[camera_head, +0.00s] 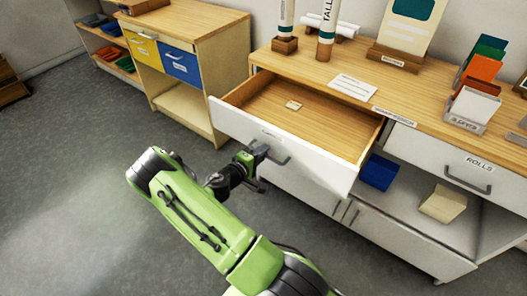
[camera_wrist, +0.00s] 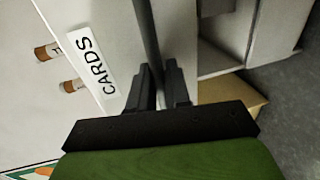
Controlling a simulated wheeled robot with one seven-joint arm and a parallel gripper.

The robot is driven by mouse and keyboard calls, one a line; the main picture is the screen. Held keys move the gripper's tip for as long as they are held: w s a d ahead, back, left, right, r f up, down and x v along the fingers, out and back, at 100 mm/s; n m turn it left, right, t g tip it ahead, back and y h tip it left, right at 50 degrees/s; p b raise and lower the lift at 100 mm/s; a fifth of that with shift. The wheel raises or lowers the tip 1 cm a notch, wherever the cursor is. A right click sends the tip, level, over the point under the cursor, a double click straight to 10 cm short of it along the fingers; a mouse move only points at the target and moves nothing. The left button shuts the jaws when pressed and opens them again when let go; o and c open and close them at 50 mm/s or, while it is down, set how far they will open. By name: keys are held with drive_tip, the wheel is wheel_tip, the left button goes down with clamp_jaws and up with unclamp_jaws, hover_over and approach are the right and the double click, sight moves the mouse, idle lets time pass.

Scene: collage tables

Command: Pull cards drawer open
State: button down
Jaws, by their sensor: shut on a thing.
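The cards drawer (camera_head: 318,161) is pulled well out of the cabinet, and its wooden inside shows. A small pale piece (camera_head: 293,105) lies on the drawer floor. My gripper (camera_head: 261,152) is at the front of the drawer, shut on its dark handle (camera_head: 282,158). In the wrist view the dark handle bar (camera_wrist: 148,40) runs down between my fingers (camera_wrist: 163,80). The label reading CARDS (camera_wrist: 93,62) is on the white front beside it. The part of the handle between the fingers is hidden.
The rolls drawer (camera_head: 438,164) to the right is closed. Below it, an open shelf holds a blue box (camera_head: 378,172) and a tan box (camera_head: 443,204). The wooden counter (camera_head: 290,66) carries tubes, a sign and card holders. Grey floor is free at the left.

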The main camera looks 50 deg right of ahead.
drive_tip(key=shift+a, duration=0.2)
drive_tip(key=c, duration=1.3)
unclamp_jaws()
drive_tip(key=p+v, duration=0.2)
drive_tip(key=v, duration=1.3)
drive_tip(key=shift+s+a+r, duration=0.1)
drive_tip(key=shift+a, duration=0.25)
